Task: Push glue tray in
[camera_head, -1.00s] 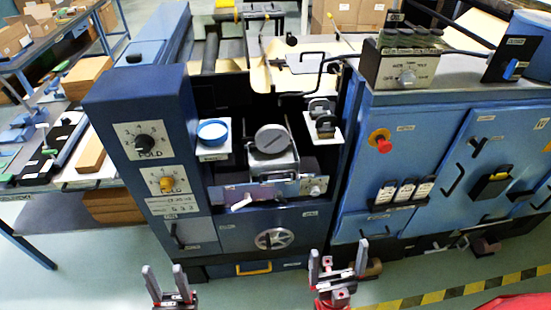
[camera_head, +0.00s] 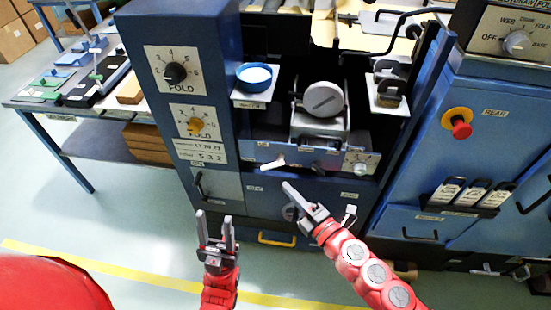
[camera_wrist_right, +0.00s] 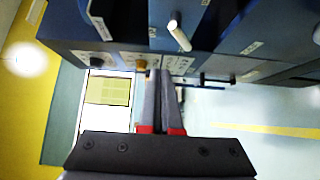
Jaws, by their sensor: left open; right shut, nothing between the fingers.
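What looks like the glue tray (camera_head: 305,157) is a blue-grey unit in the press's central bay, with a white lever (camera_head: 272,164) on its front and a round metal cap (camera_head: 323,99) above. It stands out from the bay's dark interior; how far is hard to tell. My right gripper (camera_head: 288,188) is shut and empty, pointing up-left just below the tray front, apparently without touching it. In the right wrist view the shut fingers (camera_wrist_right: 159,75) show below the white lever (camera_wrist_right: 180,33). My left gripper (camera_head: 214,217) is open and empty, low in front of the press.
A tall blue dial column (camera_head: 184,85) stands left of the bay, and a cabinet with a red button (camera_head: 461,129) stands right. A blue cup (camera_head: 255,77) sits on a bracket beside the bay. The floor at the left is clear.

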